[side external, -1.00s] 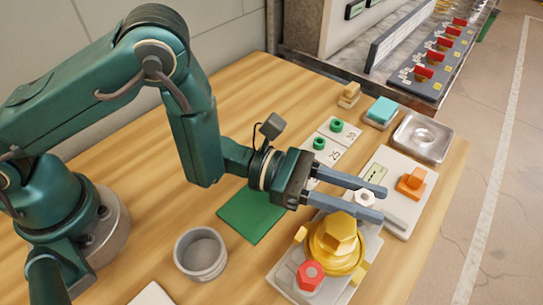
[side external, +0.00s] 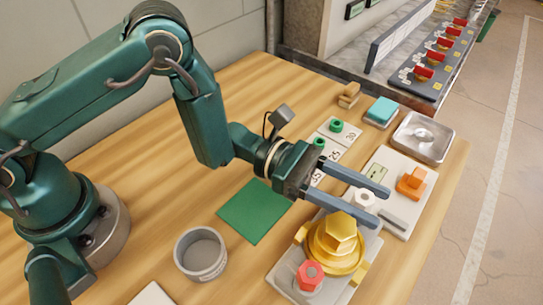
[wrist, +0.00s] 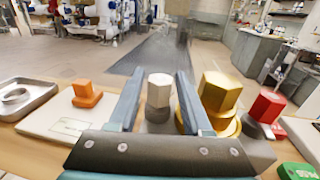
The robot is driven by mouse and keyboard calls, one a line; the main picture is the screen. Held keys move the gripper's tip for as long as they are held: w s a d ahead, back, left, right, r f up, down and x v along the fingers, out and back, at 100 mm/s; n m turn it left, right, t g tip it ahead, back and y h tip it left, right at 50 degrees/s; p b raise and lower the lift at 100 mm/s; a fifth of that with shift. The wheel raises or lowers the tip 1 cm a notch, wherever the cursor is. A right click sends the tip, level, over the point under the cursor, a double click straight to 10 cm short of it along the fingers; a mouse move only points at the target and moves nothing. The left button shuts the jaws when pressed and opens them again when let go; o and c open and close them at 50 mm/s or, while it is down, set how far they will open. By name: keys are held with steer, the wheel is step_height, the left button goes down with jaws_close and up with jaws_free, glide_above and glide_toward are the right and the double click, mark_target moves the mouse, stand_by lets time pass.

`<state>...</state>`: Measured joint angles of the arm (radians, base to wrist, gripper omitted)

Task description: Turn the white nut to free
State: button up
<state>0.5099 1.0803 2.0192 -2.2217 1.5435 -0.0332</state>
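The white nut (side external: 364,201) stands upright on the pale plate at the right side of the table. In the wrist view the white nut (wrist: 159,90) is a six-sided block on a grey round base, between my two fingers. My gripper (side external: 382,207) is open, with one finger on each side of the nut. The wrist view shows a gap on both sides between nut and gripper (wrist: 161,88). In the side view the near finger hides part of the nut's lower side.
A large gold hex fitting (side external: 337,238) and a red nut (side external: 310,274) stand close by on the near plate. An orange handle (side external: 412,182) is on the right. A metal tray (side external: 443,152) and teal block (side external: 382,110) lie farther back. Green mat (side external: 240,215) and grey cup (side external: 186,260) are nearer the arm.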

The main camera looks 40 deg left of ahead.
steer(key=m+g, duration=0.2)
steer(key=g, duration=0.1)
steer(key=m+g, duration=0.2)
steer(key=g, duration=0.1)
steer(key=shift+g, duration=0.3)
steer(key=v, duration=0.5)
steer(key=shift+w+a+r, duration=0.2)
steer(key=shift+r, duration=0.1)
steer(key=s+a+r+m+t+y, duration=0.1)
steer(key=s+a+r+m+y, duration=0.2)
steer(key=r, duration=0.5)
steer(key=s+a+r+m+y, duration=0.1)
steer(key=s+r+m+y, duration=0.15)
steer(key=r+m, duration=0.4)
steer(key=s+a+f+m+t+y, duration=0.2)
steer(key=s+a+t+y, duration=0.1)
steer(key=a, duration=0.5)
steer(key=s+a+f+m+t+y, duration=0.2)
steer(key=s+a+f+t+y, duration=0.1)
steer(key=s+a+y, duration=0.3)
steer(key=shift+s+a+t+y, duration=0.25)
steer(key=shift+a+t+y, duration=0.55)
steer(key=shift+a, duration=0.1)
steer(key=shift+f+m, duration=0.1)
steer(key=shift+m, duration=0.25)
